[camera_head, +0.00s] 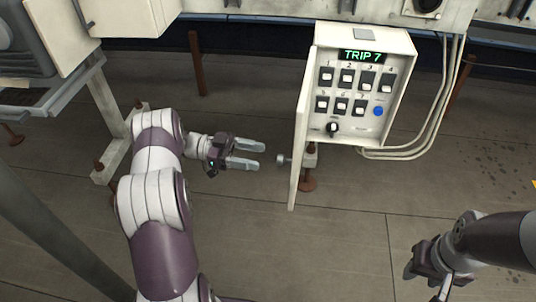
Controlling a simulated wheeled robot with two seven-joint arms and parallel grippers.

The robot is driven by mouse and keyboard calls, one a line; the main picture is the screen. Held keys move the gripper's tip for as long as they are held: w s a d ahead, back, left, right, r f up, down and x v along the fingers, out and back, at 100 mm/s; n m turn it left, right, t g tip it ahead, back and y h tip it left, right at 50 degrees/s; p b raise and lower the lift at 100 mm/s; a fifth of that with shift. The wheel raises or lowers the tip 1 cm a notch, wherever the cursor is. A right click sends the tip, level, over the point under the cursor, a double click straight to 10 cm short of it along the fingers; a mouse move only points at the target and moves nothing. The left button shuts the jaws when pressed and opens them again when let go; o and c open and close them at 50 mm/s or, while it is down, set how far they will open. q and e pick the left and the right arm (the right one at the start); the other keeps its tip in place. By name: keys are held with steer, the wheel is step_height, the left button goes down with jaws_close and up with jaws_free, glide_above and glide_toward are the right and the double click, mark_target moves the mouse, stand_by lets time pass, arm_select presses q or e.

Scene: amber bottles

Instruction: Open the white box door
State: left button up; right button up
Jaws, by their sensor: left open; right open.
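The white box (400,46) stands at the upper centre right. Its door (299,140) is swung out toward me on the left side, seen nearly edge-on, so the switch panel inside shows. A small round knob (282,160) sticks out from the door's left face. My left gripper (259,155) is open, its two fingers pointing right toward the knob with a small gap; it holds nothing. My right gripper (424,284) is at the lower right, open and apart from the box; its fingers are partly cut off by the frame's bottom edge.
The panel has a green "TRIP 7" display (362,57), several black switches, a blue button (378,111) and a black rotary knob (332,128). Grey conduits (437,120) run down the box's right side. A white cabinet (125,17) is at upper left. The floor between the arms is clear.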

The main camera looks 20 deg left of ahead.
arm_select(q)
steer(key=s+a, duration=0.1)
steer(key=a, duration=0.6)
steer(key=shift+a+p, duration=0.15)
steer(key=shift+p, duration=0.15)
steer(key=shift+s, duration=0.1)
